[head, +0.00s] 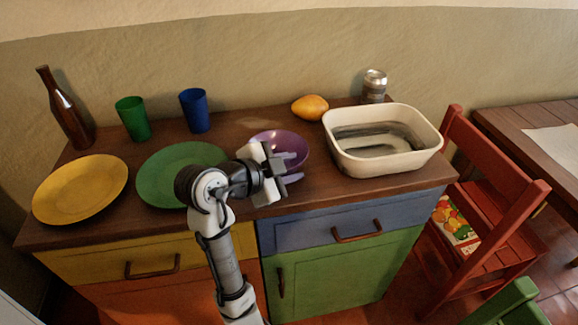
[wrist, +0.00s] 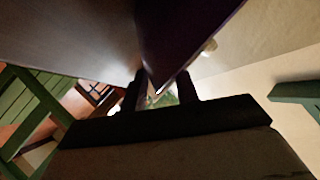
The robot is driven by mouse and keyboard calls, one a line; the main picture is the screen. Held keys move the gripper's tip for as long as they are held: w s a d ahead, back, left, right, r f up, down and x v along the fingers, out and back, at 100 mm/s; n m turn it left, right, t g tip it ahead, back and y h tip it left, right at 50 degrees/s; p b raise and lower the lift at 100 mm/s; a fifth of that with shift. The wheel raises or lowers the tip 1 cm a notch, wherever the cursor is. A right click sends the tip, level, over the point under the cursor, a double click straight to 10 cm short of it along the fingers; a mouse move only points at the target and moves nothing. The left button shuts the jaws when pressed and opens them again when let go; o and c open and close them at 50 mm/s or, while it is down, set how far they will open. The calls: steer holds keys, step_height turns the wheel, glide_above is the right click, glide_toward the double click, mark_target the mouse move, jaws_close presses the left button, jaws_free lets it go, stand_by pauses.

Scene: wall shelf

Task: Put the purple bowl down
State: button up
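Part of the bowl is hidden behind my gripper. In the wrist view the bowl's dark purple side (wrist: 185,35) fills the top middle, and its lower edge reaches between the spread fingers of my gripper (wrist: 161,90). I cannot tell whether a finger touches it.
On the counter (head: 330,190), a green plate (head: 155,165) and a yellow plate (head: 80,190) lie to the left. The white basin (head: 385,165) is close right.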

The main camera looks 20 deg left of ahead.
steer(key=shift+r, duration=0.1)
steer(key=shift+s+a+r, duration=0.1)
steer(key=shift+s+r, duration=0.05)
steer(key=v, duration=1.1)
steer(key=shift+s, duration=0.3)
